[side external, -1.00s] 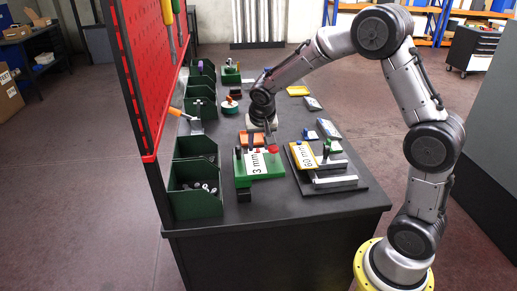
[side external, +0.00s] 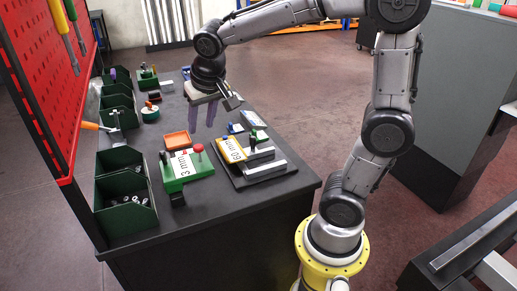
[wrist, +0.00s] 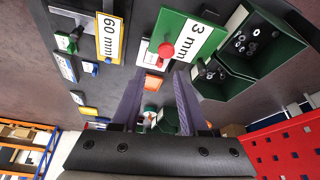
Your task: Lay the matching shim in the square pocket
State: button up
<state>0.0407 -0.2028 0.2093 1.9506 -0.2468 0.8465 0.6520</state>
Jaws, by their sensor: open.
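My gripper (side external: 203,115) is in the air over the table, above and behind the green fixture. Its two purple fingers are apart with nothing between them; in the wrist view (wrist: 158,95) they frame table items far below. The green fixture (side external: 172,186) carries a white "3 mm" label and a red knob (side external: 197,148); the knob also shows in the wrist view (wrist: 166,51). To its right, a yellow-framed "60 mm" label (side external: 231,150) stands by grey blocks on a dark plate. I cannot make out the shim or the square pocket.
An orange tray (side external: 176,140) lies behind the green fixture. Green bins (side external: 126,205) with small metal parts line the left edge below a red tool panel (side external: 30,80). Small blue and yellow items lie at the right. Bare table shows along the front.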

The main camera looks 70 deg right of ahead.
jog(key=s+a+n+y, duration=0.1)
jog(key=s+a+n, duration=0.1)
jog(key=s, duration=0.7)
jog(key=s+a+n+t+y, duration=0.1)
jog(key=s+a+n, duration=0.2)
jog(key=s, duration=0.6)
jog(key=shift+a+f+n+t, duration=0.3)
jog(key=shift+f+n, duration=0.1)
jog(key=shift+n, duration=0.3)
jog(key=shift+s, duration=0.1)
